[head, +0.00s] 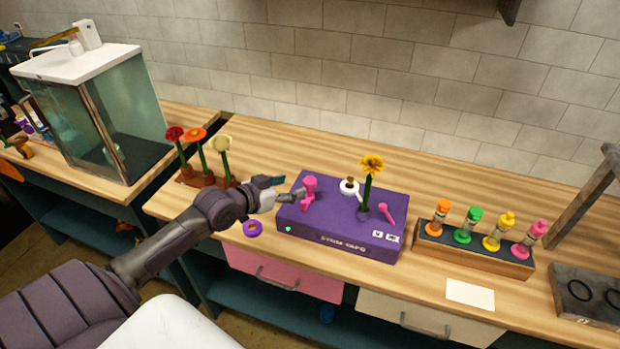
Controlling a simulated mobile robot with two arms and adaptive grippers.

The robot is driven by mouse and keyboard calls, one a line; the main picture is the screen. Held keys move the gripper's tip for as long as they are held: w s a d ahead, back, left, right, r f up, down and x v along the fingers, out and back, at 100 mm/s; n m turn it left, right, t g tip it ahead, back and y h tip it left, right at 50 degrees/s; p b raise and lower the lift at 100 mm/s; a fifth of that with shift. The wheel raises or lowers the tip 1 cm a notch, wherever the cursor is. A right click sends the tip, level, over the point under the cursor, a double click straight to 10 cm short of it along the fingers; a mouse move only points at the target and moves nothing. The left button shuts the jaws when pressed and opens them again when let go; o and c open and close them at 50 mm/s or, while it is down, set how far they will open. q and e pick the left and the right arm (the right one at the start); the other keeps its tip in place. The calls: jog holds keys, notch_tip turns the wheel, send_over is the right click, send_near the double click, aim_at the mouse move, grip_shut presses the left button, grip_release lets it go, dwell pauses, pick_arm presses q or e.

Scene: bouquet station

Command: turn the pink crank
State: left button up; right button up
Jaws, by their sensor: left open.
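A purple box (340,228) stands on the wooden counter. A pink crank (309,189) with an upright handle rises at the left end of its top. A second pink part, a slanted lever (386,212), sits at the right end of the top. A yellow flower (371,166) stands upright on the box between them, beside a small white round part (349,187). My left gripper (287,189) is open just left of the pink crank, its fingertips pointing at it. I cannot tell whether a finger touches it. My right gripper is out of view.
A rack (474,251) of orange, green, yellow and pink capped bottles stands to the right. Several flowers (203,148) stand in a holder behind my left gripper. A purple ring (252,228) is at the counter's front edge. A white card (470,295) lies at front right.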

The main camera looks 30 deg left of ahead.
aim_at(309, 181)
pick_arm(q)
jog(key=p+x, duration=0.1)
jog(key=x, duration=0.7)
jog(key=shift+w+f, duration=0.2)
jog(key=shift+w, duration=0.15)
